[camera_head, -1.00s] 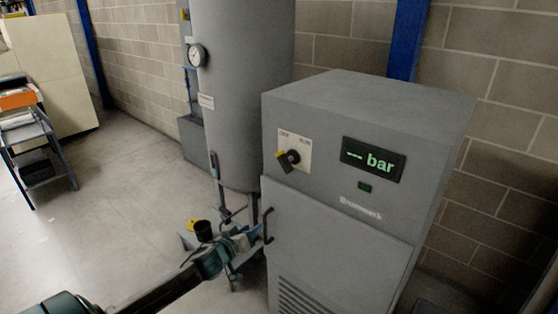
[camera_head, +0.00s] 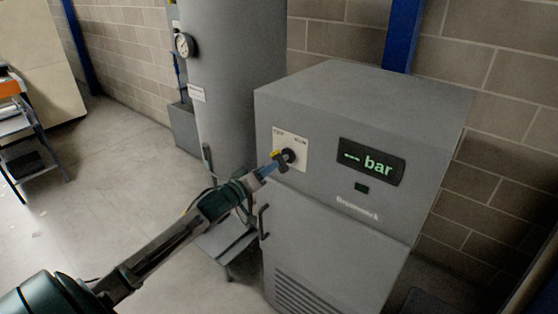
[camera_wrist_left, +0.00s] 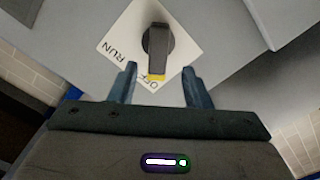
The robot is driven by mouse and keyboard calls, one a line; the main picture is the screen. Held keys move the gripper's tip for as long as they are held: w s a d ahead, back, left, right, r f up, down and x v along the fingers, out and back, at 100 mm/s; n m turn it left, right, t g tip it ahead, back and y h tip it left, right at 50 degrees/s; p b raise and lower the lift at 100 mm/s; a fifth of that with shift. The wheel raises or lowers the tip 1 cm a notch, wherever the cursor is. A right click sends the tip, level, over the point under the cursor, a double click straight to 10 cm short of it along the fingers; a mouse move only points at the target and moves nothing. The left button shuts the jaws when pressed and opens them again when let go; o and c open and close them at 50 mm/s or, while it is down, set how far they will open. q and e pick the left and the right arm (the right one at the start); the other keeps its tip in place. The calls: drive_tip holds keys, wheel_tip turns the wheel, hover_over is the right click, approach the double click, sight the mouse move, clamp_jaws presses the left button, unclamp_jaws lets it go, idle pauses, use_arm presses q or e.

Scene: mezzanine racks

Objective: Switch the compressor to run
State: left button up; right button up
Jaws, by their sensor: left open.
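The grey compressor cabinet (camera_head: 330,120) stands in the middle of the head view. Its black rotary switch (camera_head: 288,155) sits on a white plate (camera_head: 303,153) on the front. In the left wrist view the switch knob (camera_wrist_left: 157,45) has a yellow tip at the OFF label; the RUN label is at the left of the plate (camera_wrist_left: 128,32). A display (camera_head: 371,162) reads "— bar". My left gripper (camera_head: 277,163) is just in front of the switch. In the left wrist view its open fingers (camera_wrist_left: 158,85) lie either side of the knob's yellow end, with nothing held. My right gripper is not seen.
A grey tank (camera_head: 235,80) with a gauge stands left of the compressor, and a block wall (camera_head: 520,60) is behind. A door handle (camera_head: 263,221) sticks out below the switch. A dark cart (camera_head: 25,150) is far left, with open floor (camera_head: 110,170) between.

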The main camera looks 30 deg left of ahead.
sight(279, 159)
use_arm(q)
drive_tip(key=shift+w+d, duration=0.2)
drive_tip(key=shift+w, duration=1.4)
drive_tip(key=shift+w+d, duration=0.15)
drive_tip(key=shift+w, duration=1.45)
clamp_jaws()
